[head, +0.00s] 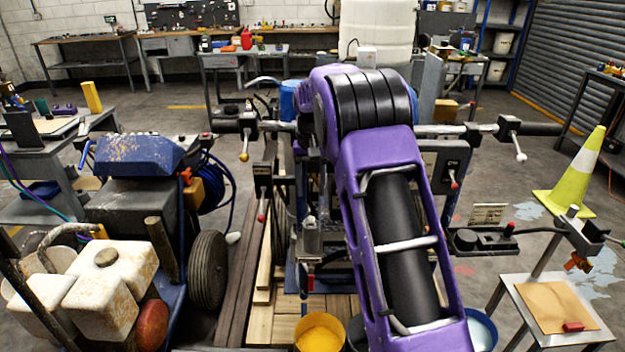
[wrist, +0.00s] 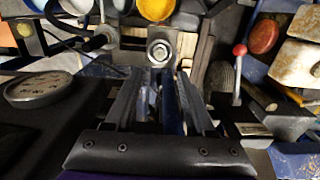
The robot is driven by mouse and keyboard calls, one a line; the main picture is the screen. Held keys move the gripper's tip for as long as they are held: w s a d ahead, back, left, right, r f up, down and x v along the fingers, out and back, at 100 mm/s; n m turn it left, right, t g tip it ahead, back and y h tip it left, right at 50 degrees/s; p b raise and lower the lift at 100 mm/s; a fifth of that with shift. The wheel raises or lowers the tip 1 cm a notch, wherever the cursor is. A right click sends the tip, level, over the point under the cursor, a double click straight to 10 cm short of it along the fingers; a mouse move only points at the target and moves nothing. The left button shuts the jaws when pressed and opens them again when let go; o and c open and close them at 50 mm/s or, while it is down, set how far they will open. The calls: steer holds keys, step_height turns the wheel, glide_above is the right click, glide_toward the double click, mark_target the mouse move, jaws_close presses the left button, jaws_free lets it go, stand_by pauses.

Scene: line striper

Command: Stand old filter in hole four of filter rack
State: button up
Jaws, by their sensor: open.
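My gripper (wrist: 160,88) shows in the wrist view with its two dark fingers apart. I see nothing clearly held between them. A silver block with a round bolt-like fitting (wrist: 160,50) lies just beyond the fingertips, roughly in line with the gap. The same block appears to show in the head view (head: 311,238), left of my purple arm. I cannot tell whether it has to do with the old filter. I cannot pick out the old filter or the filter rack with certainty in either view. My arm hides much of the middle of the head view.
A yellow bucket (head: 320,332) stands below the machine. A red-tipped lever (wrist: 238,50) rises close to the right of my gripper, and a round gauge (wrist: 40,88) lies left. White jugs (head: 110,285) and a wheel (head: 208,270) crowd the left. A small table (head: 545,290) stands right.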

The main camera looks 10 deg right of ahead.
mark_target(311, 217)
steer(key=shift+f+b, duration=1.8)
steer(key=shift+f, duration=2.75)
steer(key=shift+c, duration=0.2)
jaws_close()
